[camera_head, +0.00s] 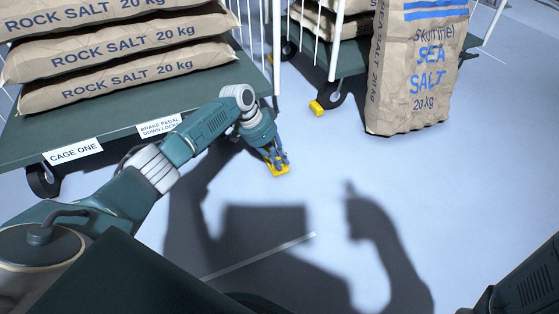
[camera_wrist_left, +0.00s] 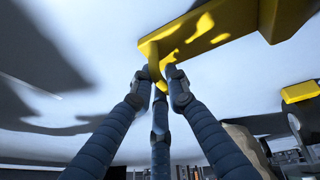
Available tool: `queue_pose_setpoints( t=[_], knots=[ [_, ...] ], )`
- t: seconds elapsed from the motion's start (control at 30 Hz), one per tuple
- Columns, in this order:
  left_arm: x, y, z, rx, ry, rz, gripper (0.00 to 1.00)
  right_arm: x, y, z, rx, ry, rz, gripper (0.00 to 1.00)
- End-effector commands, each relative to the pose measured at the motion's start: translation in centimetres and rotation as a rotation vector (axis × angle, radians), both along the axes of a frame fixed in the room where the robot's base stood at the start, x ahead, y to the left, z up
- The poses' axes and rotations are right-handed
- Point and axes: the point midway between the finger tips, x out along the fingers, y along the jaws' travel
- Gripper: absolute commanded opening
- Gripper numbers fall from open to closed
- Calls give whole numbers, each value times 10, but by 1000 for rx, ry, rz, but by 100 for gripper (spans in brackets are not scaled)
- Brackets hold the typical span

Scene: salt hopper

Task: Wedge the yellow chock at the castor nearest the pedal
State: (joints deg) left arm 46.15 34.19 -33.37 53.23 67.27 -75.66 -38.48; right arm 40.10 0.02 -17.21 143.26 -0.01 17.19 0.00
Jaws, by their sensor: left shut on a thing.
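The yellow chock (camera_head: 279,171) is at the tips of my left gripper (camera_head: 275,156), low over or on the pale floor to the right of cage one. In the left wrist view the fingers (camera_wrist_left: 160,82) are closed on a thin part of the chock (camera_wrist_left: 205,28). I cannot tell whether the chock touches the floor. Cage one's deck (camera_head: 105,125) has a "BRAKE PEDAL DOWN LOCK" label (camera_head: 160,126). A dark castor (camera_head: 42,181) shows under its front left corner. My left arm hides much of the area below the label, and no pedal shows clearly. My right gripper is out of view.
Rock salt sacks (camera_head: 130,72) load cage one. A pale strip (camera_head: 260,256) marks the otherwise clear floor in front.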

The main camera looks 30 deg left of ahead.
Motion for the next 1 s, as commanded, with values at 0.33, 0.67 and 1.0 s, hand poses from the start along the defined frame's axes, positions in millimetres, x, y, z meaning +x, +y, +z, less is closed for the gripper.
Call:
queue_pose_setpoints(
  t=[0.33,0.67,1.0],
  knots=[
    [5,10,2,16,-17,11,22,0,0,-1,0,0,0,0],
    [2,11,-2,18,-6,10,36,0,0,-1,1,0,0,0],
    [5,8,39,12,-15,7,36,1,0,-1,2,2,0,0]
  ],
)
